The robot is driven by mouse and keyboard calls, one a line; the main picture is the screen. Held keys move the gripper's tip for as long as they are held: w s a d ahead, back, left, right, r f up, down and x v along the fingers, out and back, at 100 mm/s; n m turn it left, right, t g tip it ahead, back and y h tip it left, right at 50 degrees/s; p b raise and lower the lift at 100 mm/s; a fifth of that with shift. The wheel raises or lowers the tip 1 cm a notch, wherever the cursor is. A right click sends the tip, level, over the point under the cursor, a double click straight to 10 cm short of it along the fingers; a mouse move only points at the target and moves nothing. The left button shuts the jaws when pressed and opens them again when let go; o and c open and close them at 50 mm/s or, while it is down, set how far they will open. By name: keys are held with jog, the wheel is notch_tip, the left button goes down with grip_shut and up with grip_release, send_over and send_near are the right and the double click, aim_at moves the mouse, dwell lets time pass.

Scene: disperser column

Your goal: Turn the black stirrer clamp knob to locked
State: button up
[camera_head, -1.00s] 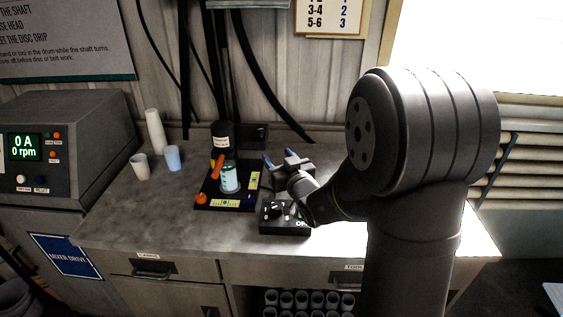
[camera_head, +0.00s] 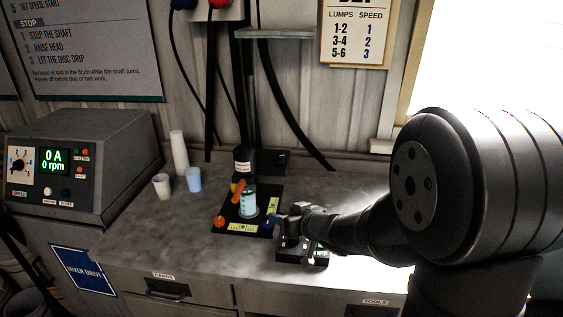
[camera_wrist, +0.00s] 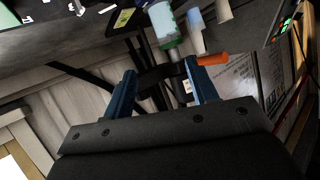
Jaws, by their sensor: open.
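The disperser stand has a black base (camera_head: 232,229), a dark upright and a green-and-white vessel (camera_head: 249,204). An orange lever (camera_head: 237,190) sticks out beside the vessel and shows in the wrist view (camera_wrist: 212,59). I cannot tell the black clamp knob apart surely; a dark part (camera_wrist: 158,74) lies beyond and between my fingers, perhaps it. My gripper (camera_wrist: 163,88) is open, its two blue fingers apart with nothing visibly held. In the head view it is right of the stand, its fingertips hard to make out. The vessel (camera_wrist: 165,22) is ahead of the fingers.
A small black control box (camera_head: 301,254) sits close below my gripper. A mixer drive console (camera_head: 80,165) is at far left. The front left worktop is bare.

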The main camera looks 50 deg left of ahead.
jog(key=shift+w+d+f+t+h, duration=0.15)
jog(key=shift+d+f+t+h, duration=0.15)
jog(key=shift+d+f+h, duration=0.75)
jog(key=w+d+t+h, duration=0.1)
jog(key=w, duration=0.1)
jog(key=w+d+f+m+t+h, duration=0.1)
jog(key=w+d, duration=0.1)
jog(key=shift+f+t+h, duration=0.15)
jog(key=shift+t+h, duration=0.15)
jog(key=shift+h, duration=0.05)
jog(key=w+t, duration=0.1)
jog(key=w, duration=0.1)
jog(key=w+d+m+t, duration=0.1)
jog(key=w, duration=0.1)
jog(key=w+r+m+t, duration=0.1)
jog(key=w+t, duration=0.1)
jog(key=shift+w+d+r, duration=0.1)
jog(key=shift+w+d, duration=0.15)
notch_tip(320, 180, up, 2)
jog(key=w+a+t+y, duration=0.1)
jog(key=w+t, duration=0.1)
jog(key=n+g+y, duration=0.2)
jog(key=g+y, duration=0.3)
jog(key=y, duration=0.3)
send_near(282, 161)
jog(key=x, duration=1.1)
jog(key=shift+a, duration=0.35)
jog(key=c, duration=1)
